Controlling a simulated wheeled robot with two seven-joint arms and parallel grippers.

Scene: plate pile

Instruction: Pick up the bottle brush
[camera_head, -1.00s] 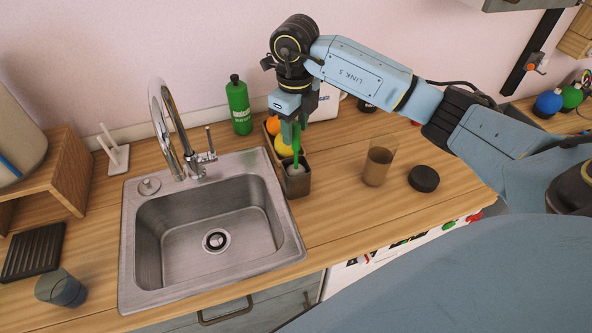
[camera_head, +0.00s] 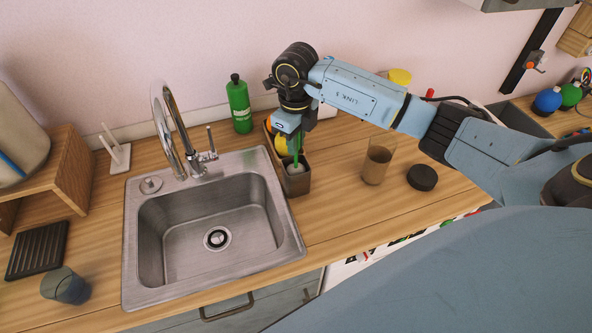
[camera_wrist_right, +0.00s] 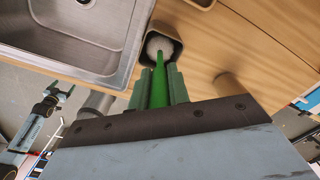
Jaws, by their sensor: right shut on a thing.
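The bottle brush has a green handle and a white bristle head (camera_wrist_right: 159,46). In the head view its green handle (camera_head: 297,156) stands upright with the head down in a dark square holder (camera_head: 298,184). My right gripper (camera_head: 291,143) is right above the holder and shut on the brush handle. In the right wrist view the green fingers of the right gripper (camera_wrist_right: 158,88) stand on both sides of the handle. The bristle head is still inside the holder. A small arm with a green-fingered left gripper (camera_wrist_right: 62,94) shows at the left of the wrist view, too small to judge.
The steel sink (camera_head: 290,232) with its faucet (camera_head: 168,130) is left of the holder. A green bottle (camera_head: 239,105) stands behind. A brownish glass (camera_head: 376,166) and a black round lid (camera_head: 422,177) stand on the right. The counter between holder and glass is clear.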

